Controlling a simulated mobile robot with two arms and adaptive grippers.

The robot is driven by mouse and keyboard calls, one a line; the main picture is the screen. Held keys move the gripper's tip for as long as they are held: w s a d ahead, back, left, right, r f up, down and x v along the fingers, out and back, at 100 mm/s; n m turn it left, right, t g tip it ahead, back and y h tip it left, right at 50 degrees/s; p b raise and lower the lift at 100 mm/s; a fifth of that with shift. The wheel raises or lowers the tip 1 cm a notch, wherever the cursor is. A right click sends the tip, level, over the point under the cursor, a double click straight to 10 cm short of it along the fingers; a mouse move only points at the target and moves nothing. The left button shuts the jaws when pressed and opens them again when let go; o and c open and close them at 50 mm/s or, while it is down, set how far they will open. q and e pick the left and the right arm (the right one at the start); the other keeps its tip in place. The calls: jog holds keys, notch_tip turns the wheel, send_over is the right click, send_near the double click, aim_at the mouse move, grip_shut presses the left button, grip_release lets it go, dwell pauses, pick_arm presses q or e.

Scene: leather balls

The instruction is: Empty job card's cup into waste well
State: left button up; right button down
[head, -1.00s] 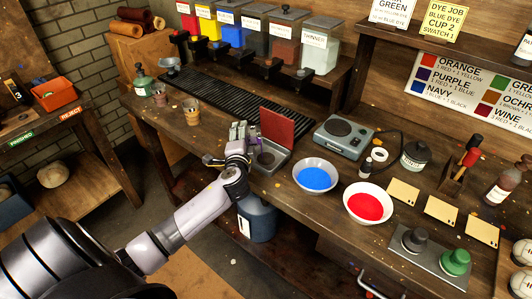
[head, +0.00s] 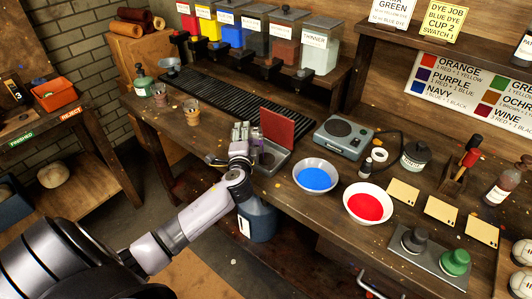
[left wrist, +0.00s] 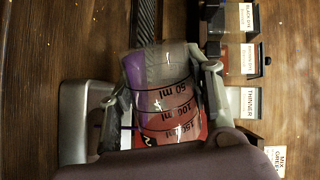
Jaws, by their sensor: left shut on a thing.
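My left gripper (left wrist: 165,95) is shut on a clear cup (left wrist: 158,85) with black ml marks. Purple liquid shows along one side of the cup in the left wrist view, and the marks read upside down there. In the head view the gripper (head: 243,136) holds the cup at the left edge of an open metal box with a raised red lid (head: 280,128), which looks like the waste well (head: 270,158). Whether liquid is leaving the cup cannot be told. The yellow job card (head: 443,18) reads blue dye, cup 2, swatch 1. My right gripper is not in view.
Two other cups (head: 191,112) stand at the left of the bench beside a black grate (head: 235,98). A blue bowl (head: 315,176), a red bowl (head: 367,204) and a grey hotplate-like device (head: 345,136) stand right of the box. Dye dispensers (head: 284,40) line the back.

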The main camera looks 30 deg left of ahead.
pick_arm(q)
jog(key=shift+w+d+r+m+p, duration=0.1)
jog(key=shift+d+r+m+p, duration=0.1)
jog(key=shift+r+m+p, duration=0.3)
dwell(1.1)
jog(key=shift+f+m, duration=0.3)
jog(key=shift+m, duration=0.1)
